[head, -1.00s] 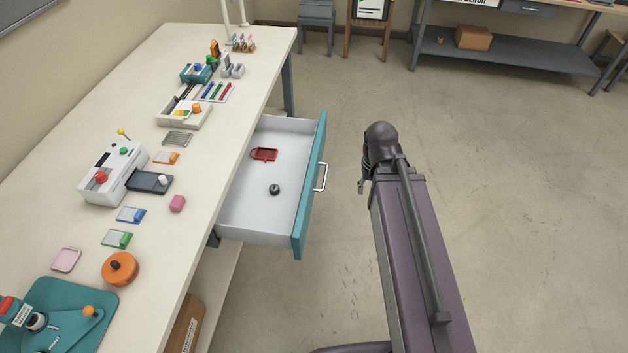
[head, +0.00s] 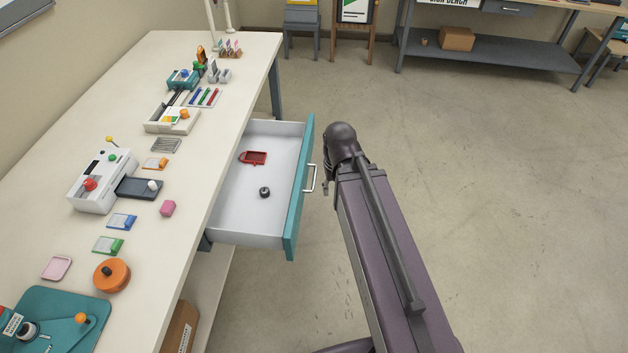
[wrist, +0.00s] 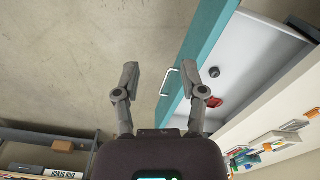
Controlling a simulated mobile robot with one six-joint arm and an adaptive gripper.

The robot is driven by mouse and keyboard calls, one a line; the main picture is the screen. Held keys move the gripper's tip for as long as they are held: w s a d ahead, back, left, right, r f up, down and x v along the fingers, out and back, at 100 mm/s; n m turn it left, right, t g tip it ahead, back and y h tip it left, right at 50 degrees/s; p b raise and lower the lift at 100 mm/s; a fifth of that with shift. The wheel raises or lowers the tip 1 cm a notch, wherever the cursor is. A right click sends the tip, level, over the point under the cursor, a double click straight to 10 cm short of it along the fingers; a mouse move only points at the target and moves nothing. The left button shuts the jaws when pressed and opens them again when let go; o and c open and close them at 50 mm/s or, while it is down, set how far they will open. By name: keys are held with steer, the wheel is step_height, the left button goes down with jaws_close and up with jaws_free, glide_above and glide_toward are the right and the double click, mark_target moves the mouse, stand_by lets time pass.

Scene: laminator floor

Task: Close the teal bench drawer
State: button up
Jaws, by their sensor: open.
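The teal bench drawer (head: 299,200) is pulled well out from the right side of the white workbench. It has a teal front, a pale handle (head: 311,178) and a grey-white inside. A red tray-like piece (head: 255,158) and a dark round knob (head: 265,192) lie in it. In the wrist view the drawer front (wrist: 200,55) slants across the upper middle, with its handle (wrist: 170,82) between the finger lines. My gripper (wrist: 158,80) is open and empty, its two fingers apart. In the head view my arm is just right of the handle; the fingertips are mostly hidden there.
The workbench top (head: 150,225) carries a white control box (head: 92,185), an orange round knob (head: 111,274) and several cards. A cardboard box (head: 180,325) sits on the shelf below. A grey bench (head: 490,65) stands at the back.

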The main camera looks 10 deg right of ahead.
steer(key=w+f+m+y+b, duration=0.1)
steer(key=w+f+y+b, duration=0.4)
steer(key=f+b, duration=0.55)
steer(key=m+t+y+b, duration=0.2)
steer(key=t+y+b, duration=0.55)
steer(key=b, duration=2.15)
glide_toward(314, 178)
steer(key=d+f+g+y, duration=0.1)
steer(key=d+g+y, duration=0.1)
steer(key=d+g, duration=0.15)
steer(key=shift+w+d+r+m+t+b, duration=0.1)
steer(key=shift+w+d+m+t+b, duration=0.25)
steer(key=shift+d, duration=0.25)
steer(key=shift+a, duration=0.15)
steer(key=b+x, duration=0.1)
steer(key=x, duration=0.5)
steer(key=b+x, duration=0.2)
steer(key=x, duration=0.5)
steer(key=shift+w+a+r, duration=0.15)
steer(key=shift+a, duration=0.2)
